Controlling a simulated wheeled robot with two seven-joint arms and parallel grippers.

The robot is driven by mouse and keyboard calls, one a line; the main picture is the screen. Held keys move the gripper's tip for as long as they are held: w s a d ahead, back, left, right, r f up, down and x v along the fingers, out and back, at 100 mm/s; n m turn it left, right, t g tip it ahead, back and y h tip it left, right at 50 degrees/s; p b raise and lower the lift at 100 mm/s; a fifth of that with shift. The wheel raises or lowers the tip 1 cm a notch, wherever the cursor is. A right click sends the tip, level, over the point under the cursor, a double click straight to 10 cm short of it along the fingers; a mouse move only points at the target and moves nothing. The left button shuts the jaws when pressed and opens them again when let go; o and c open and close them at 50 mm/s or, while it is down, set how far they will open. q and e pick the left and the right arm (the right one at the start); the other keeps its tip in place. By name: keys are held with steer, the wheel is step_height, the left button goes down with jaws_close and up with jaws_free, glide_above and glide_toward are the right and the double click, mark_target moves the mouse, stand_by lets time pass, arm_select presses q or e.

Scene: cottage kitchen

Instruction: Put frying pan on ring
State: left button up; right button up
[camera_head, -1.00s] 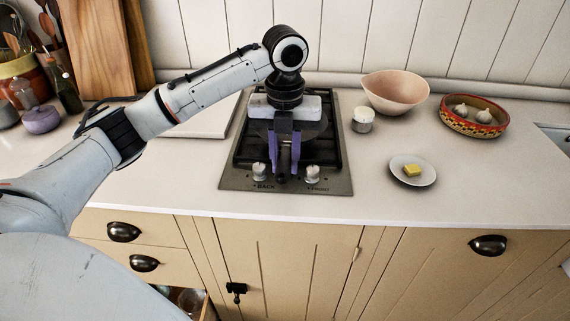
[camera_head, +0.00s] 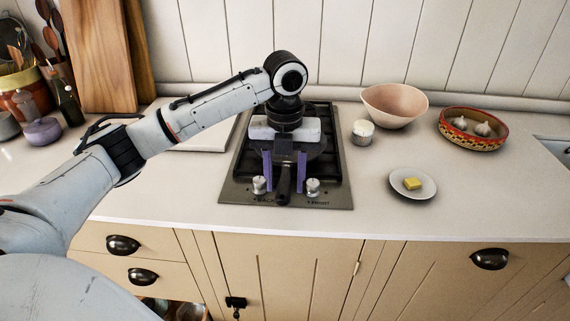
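A dark frying pan (camera_head: 315,150) sits on the black two-ring hob (camera_head: 335,190), mostly hidden under my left gripper. Its dark handle (camera_head: 283,190) points toward the front edge, between the two knobs. My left gripper (camera_head: 284,172) is above the hob with its two purple fingers spread apart, one on each side of the handle. The fingers look clear of the handle, so it is open. The ring under the pan is hidden. My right gripper is not in view.
Two silver knobs (camera_head: 312,187) stand on the hob's front. To the right are a white jar (camera_head: 363,132), a pink bowl (camera_head: 394,106), a plate with butter (camera_head: 402,193) and a patterned bowl of garlic (camera_head: 472,143). A white board (camera_head: 200,138) lies left. The front right counter is clear.

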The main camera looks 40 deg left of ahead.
arm_select(q)
step_height(320, 180, up, 12)
steer(key=shift+s, duration=0.15)
steer(key=shift+d+f, duration=0.15)
stand_by(0.3)
